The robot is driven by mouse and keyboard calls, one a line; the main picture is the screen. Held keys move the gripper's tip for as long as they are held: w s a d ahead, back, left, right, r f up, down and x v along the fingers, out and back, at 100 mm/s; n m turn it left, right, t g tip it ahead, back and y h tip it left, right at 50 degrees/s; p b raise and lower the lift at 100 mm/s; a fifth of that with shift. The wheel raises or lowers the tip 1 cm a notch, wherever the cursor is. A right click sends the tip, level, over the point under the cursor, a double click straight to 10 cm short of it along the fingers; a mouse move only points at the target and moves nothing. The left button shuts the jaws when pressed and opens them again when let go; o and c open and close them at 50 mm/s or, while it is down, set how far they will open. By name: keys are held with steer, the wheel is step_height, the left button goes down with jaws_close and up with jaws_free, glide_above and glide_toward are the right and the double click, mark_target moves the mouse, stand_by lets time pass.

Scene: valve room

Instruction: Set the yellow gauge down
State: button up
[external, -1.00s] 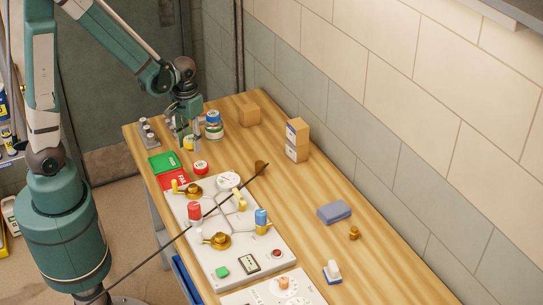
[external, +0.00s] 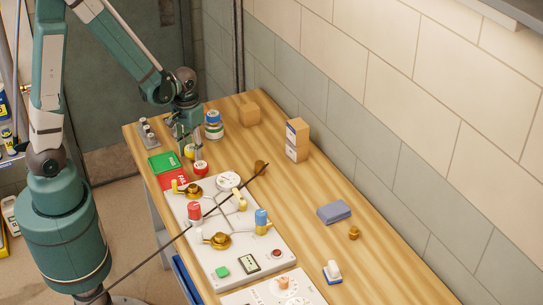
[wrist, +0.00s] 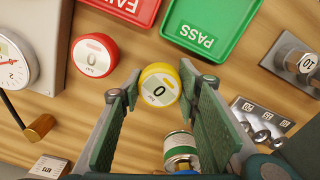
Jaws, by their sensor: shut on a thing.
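My gripper (external: 192,146) points down at the far end of the wooden bench. It is shut on the yellow gauge (wrist: 159,86), a short round puck with a pale face reading 0. The gauge sits upright between the fingertips in the wrist view. In the external view the yellow gauge (external: 189,152) is partly hidden by the fingers. I cannot tell whether its underside touches the bench. A red gauge (external: 200,168) of like shape stands close beside it, and also shows in the wrist view (wrist: 95,55), apart from the fingers.
The green PASS tray (wrist: 211,25) and red FAIL tray (wrist: 123,8) lie near. Behind the gripper stands a can (external: 214,130) with a green and white label. A grey weight block (external: 147,133) is at the left edge. The valve panel (external: 225,250) lies toward the front.

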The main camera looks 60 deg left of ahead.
mark_target(191, 148)
steer(key=shift+f, duration=0.55)
steer(key=shift+f, duration=0.15)
steer(key=o, duration=1)
steer(key=shift+r, duration=0.25)
steer(key=shift+r+p, duration=0.75)
steer(key=shift+r, duration=5.2)
